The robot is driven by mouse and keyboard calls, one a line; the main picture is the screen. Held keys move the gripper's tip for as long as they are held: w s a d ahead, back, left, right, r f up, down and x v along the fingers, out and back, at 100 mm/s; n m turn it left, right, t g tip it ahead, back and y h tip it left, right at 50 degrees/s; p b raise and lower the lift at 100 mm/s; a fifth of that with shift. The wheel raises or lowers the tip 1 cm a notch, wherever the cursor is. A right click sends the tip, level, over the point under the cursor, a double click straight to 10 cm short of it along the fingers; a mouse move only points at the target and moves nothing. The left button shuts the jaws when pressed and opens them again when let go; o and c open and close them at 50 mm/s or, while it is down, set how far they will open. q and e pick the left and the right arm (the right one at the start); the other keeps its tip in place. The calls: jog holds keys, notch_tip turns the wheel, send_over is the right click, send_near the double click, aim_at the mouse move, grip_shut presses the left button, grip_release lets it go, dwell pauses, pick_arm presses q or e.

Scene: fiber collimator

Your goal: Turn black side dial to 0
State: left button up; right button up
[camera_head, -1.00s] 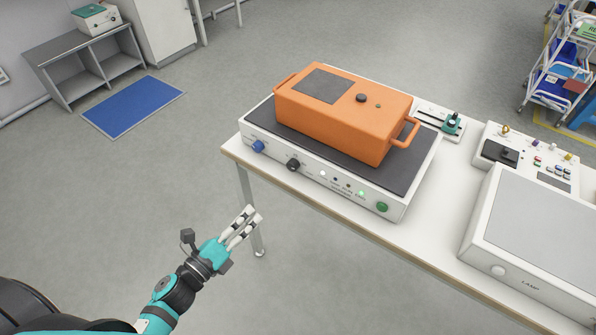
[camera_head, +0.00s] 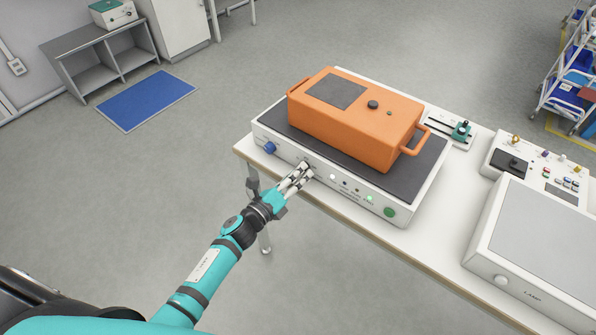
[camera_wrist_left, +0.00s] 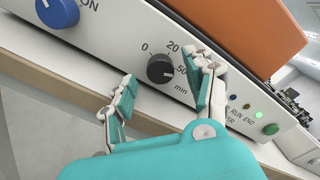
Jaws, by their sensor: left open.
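The black dial (camera_wrist_left: 160,69) is on the front panel of the white device (camera_head: 315,172), between the printed marks 0, 20 and 50 min. In the left wrist view its white pointer line is toward the right side of the dial. My left gripper (camera_head: 306,171) is open in front of the panel. In the left wrist view its fingers (camera_wrist_left: 165,88) are on either side of the dial, with gaps visible. In the head view the gripper hides the dial. My right gripper is not in view.
A blue knob (camera_head: 270,147) is left of the dial, and indicator lights and a green button (camera_head: 389,212) are to the right. An orange box (camera_head: 355,125) sits on the device. The white table (camera_head: 420,250) also bears a lamp unit (camera_head: 530,250). Floor in front is clear.

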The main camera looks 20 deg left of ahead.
pick_arm(q)
jog(key=shift+w+d, duration=0.2)
jog(key=shift+w, duration=0.25)
grip_shut()
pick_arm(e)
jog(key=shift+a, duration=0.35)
